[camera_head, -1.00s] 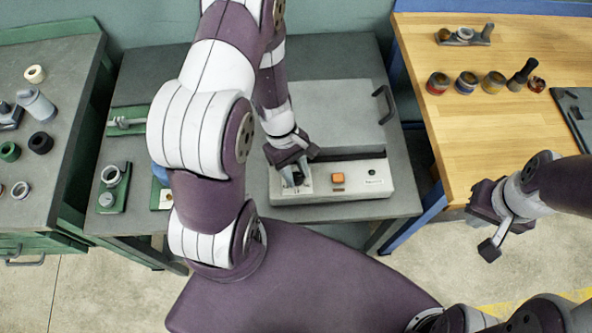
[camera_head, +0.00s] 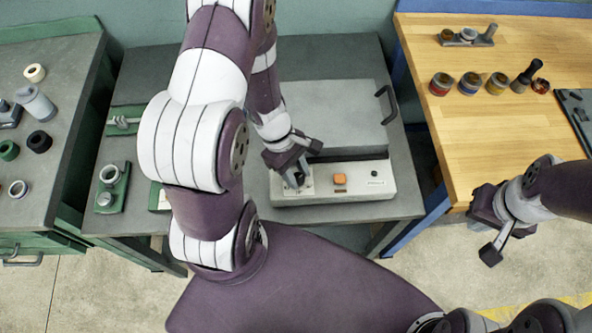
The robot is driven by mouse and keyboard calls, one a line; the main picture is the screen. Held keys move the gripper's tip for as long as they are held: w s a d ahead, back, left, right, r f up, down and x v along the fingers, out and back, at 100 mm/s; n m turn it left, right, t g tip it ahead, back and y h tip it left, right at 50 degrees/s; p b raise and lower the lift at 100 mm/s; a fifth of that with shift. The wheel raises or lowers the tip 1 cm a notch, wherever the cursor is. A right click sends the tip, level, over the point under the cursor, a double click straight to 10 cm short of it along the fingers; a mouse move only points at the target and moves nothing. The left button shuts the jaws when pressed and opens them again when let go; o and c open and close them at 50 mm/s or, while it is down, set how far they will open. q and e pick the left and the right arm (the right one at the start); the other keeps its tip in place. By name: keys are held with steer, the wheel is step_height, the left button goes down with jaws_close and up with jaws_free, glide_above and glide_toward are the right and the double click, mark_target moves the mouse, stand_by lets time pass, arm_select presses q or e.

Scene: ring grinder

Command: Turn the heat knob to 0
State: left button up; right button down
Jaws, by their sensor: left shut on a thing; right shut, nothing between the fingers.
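The heater box (camera_head: 345,125) is a grey unit with a lid and a dark handle (camera_head: 383,92) at its right. The knob's pointer and scale cannot be read. My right gripper (camera_head: 484,237) is shut and empty, away from the box, in front of the wooden table.
The wooden table (camera_head: 480,130) at right bears several small rings, jars and a dark tool. The left bench (camera_head: 70,110) holds rings and a grey cylinder (camera_head: 36,103). Green fixtures (camera_head: 112,188) stand left of the box. My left arm covers part of the middle bench.

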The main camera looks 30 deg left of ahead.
arm_select(q)
steer(key=o, duration=1)
steer(key=shift+o, duration=0.2)
steer(key=shift+r, duration=0.1)
steer(key=p+v, duration=0.2)
steer(key=v, duration=1)
steer(key=shift+r, duration=0.25)
steer(key=shift+a, duration=0.1)
step_height(320, 180, up, 5)
steer(key=m+t+y, duration=0.2)
steer(key=m+y, duration=0.2)
steer(key=m, duration=1.2)
glide_above(297, 176)
steer(key=shift+r, duration=0.2)
